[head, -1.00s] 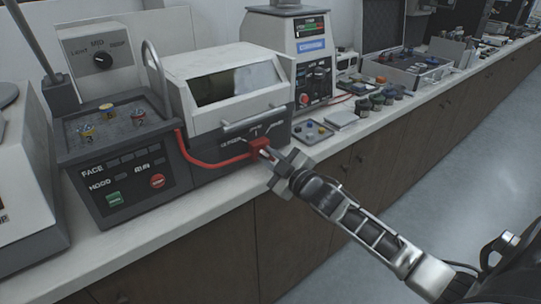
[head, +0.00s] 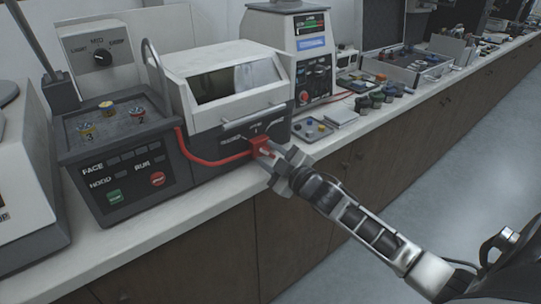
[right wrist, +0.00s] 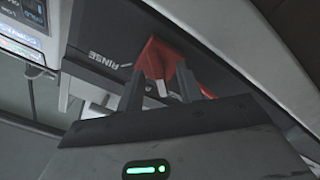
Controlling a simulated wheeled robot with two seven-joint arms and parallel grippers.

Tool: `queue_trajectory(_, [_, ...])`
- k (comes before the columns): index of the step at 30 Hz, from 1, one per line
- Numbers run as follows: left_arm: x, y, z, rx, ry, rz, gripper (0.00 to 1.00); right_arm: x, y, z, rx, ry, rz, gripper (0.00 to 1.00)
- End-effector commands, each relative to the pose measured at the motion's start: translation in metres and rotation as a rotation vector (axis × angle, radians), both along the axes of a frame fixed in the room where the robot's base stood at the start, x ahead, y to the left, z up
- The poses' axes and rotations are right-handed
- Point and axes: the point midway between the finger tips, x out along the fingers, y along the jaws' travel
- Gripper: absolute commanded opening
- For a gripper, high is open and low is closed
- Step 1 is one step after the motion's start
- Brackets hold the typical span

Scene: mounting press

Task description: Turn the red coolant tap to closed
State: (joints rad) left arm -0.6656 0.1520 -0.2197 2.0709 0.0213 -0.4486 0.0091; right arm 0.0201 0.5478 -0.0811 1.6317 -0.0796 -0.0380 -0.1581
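The red coolant tap (head: 258,144) sits on the front right of the grey machine with the white, windowed hood (head: 225,85). A red hose (head: 205,161) runs to it from the left. My right gripper (head: 268,158) is at the tap, its tips partly hiding it. In the right wrist view the two fingers (right wrist: 160,88) stand apart, with the red tap (right wrist: 158,58) just beyond and between their tips. The right fingertip overlaps the red part; I cannot tell whether it touches. The label RINSE shows beside the tap. My left gripper is not in view.
A control panel with green and red buttons (head: 157,179) stands left of the hood. A small tray (head: 312,129) with coloured pieces lies on the bench just right of the tap. A white instrument (head: 290,50) stands behind. The space in front of the bench is open.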

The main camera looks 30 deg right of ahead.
Motion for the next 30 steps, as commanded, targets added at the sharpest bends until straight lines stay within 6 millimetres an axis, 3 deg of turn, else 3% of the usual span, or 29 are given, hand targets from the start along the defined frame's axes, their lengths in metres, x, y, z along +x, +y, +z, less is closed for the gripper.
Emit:
queue_trajectory(5, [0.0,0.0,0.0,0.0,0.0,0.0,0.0,-0.007,-0.001,0.0,0.0,0.0,0.0,0.36])
queue_trajectory(8, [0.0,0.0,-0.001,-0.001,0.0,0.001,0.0,-0.021,-0.001,-0.001,0.0,0.002,0.001,0.36])
queue_trajectory(21, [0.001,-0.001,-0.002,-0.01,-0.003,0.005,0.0,-0.117,-0.009,-0.002,0.0,0.004,0.0,0.36])
queue_trajectory(30, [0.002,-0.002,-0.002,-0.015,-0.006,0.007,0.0,-0.155,-0.012,0.0,0.0,0.001,-0.001,0.36])
